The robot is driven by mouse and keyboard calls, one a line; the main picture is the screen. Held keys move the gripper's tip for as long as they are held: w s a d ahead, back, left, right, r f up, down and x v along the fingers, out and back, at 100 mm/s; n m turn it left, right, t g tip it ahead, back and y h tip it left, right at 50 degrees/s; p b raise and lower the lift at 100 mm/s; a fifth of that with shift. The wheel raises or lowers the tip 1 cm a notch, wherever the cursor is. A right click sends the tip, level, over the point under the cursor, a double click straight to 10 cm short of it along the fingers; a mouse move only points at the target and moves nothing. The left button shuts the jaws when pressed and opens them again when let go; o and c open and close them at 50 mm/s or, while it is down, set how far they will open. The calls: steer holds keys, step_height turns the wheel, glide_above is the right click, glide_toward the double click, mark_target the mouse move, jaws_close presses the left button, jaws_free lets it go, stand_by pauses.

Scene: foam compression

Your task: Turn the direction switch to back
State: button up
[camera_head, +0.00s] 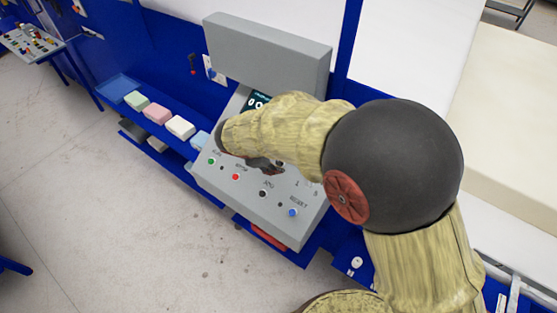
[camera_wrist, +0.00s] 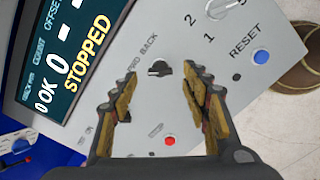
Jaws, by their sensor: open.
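The direction switch (camera_wrist: 159,68) is a small black knob with a pale mark on the grey control panel (camera_head: 225,180). In the wrist view the word BACK and part of another label are printed beside it. My gripper (camera_wrist: 160,100) is open and empty, with its fingers on either side of the view below the knob. The knob lies just beyond the fingertips, roughly between them, and no contact shows. In the head view my arm covers the switch, and my gripper (camera_head: 262,165) shows only partly over the panel.
The panel display (camera_wrist: 75,55) reads STOPPED. A blue RESET button (camera_wrist: 261,57), a red button (camera_wrist: 170,140) and a 1–2 selector (camera_wrist: 222,8) are near the switch. In the head view, coloured foam blocks (camera_head: 158,113) lie on a blue shelf left of the panel.

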mark_target(277, 164)
steer(key=shift+x, duration=1.75)
steer(key=shift+c, duration=0.4)
steer(key=c, duration=1.1)
